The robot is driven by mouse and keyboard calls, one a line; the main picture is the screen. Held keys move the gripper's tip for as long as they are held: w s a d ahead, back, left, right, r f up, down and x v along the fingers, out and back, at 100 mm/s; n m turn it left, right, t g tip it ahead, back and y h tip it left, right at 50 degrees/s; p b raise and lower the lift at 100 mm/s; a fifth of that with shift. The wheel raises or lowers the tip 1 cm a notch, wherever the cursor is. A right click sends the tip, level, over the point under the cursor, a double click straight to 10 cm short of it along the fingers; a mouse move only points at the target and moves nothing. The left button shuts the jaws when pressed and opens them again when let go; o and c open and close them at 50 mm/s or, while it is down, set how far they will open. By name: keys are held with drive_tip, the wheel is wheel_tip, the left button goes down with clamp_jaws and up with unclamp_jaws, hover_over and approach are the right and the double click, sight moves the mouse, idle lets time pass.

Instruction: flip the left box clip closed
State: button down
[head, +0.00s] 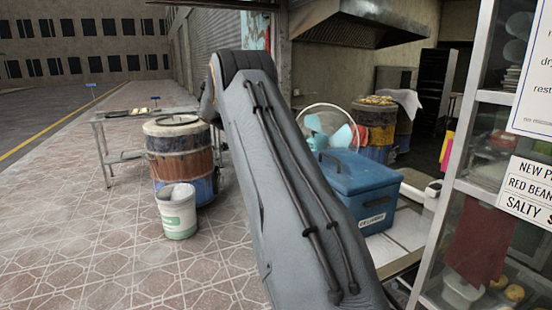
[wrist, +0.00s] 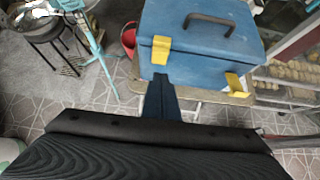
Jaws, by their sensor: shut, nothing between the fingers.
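The blue box (wrist: 200,50) stands with its lid down and a dark handle on top. It also shows in the head view (head: 365,175), partly hidden behind my arm. The yellow left clip (wrist: 160,49) is at the front left of the box, by the lid seam; whether it is fully latched I cannot tell. The yellow right clip (wrist: 237,85) is at the lower front right and appears to stick out from the box. My gripper (wrist: 161,77) is shut and empty, its tips just below the left clip; contact is unclear. My gripper is hidden in the head view.
The box rests on a light table (wrist: 190,93). A red bucket (wrist: 129,39) and a dark stool (wrist: 45,30) stand to the left. A glass display shelf (wrist: 290,75) is close on the right. A barrel (head: 180,150) and white bucket (head: 177,211) stand left in the head view.

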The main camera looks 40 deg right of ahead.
drive_tip(key=shift+b+v, duration=0.3)
drive_tip(key=shift+v, duration=1.8)
drive_tip(key=shift+d+r, duration=0.1)
drive_tip(key=shift+r, duration=0.05)
